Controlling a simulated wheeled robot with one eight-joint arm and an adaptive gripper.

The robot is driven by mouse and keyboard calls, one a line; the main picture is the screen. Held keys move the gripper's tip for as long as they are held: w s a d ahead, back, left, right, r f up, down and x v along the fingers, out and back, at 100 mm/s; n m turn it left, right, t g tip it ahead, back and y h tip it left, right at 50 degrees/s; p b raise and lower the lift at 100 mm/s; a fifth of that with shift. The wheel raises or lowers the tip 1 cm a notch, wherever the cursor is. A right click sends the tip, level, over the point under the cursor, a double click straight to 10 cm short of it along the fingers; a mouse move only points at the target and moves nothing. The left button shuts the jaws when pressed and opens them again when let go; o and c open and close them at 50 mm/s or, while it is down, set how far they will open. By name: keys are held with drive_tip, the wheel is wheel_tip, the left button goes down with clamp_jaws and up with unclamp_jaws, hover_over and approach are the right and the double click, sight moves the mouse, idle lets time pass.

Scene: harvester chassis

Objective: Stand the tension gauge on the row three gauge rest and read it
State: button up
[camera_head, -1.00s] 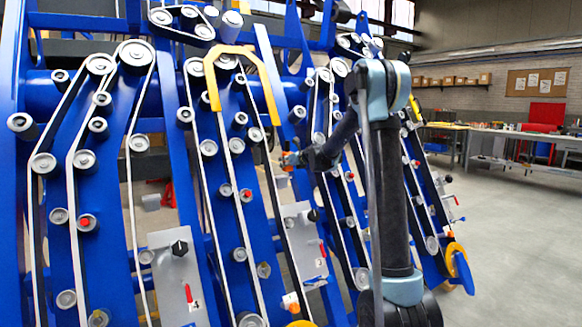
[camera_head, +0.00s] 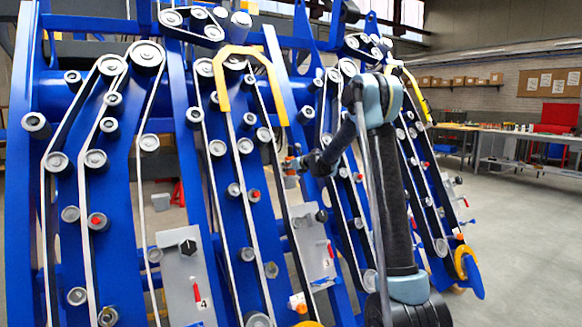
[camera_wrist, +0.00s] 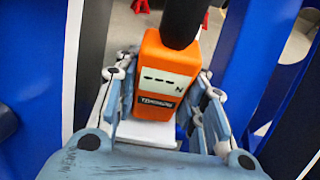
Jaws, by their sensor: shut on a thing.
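The tension gauge (camera_wrist: 168,62) is an orange box with a pale display showing dashes and an N, and a dark lower label. A thick black cylindrical part rises from its top. My gripper (camera_wrist: 163,105) is shut on it, with linked fingers on both sides in the wrist view. In the head view my gripper (camera_head: 291,166) is small, in front of the belt rows near the middle, with a speck of orange at its tip. I cannot pick out the row three gauge rest for sure; a grey plate (camera_head: 313,250) with a red lever stands below the gripper.
Blue chassis rows carry several belts and rollers (camera_head: 146,54). Another grey plate (camera_head: 180,262), marked 4, is at left. A yellow bracket (camera_head: 222,80) arches above the gripper's left. Blue uprights flank the gripper in the wrist view. Open floor (camera_head: 520,230) lies right.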

drive_tip(key=shift+f, duration=0.3)
drive_tip(key=shift+f, duration=0.3)
idle(0.4)
drive_tip(key=o, duration=1.1)
drive_tip(key=shift+o, duration=0.2)
drive_tip(key=v, duration=1.2)
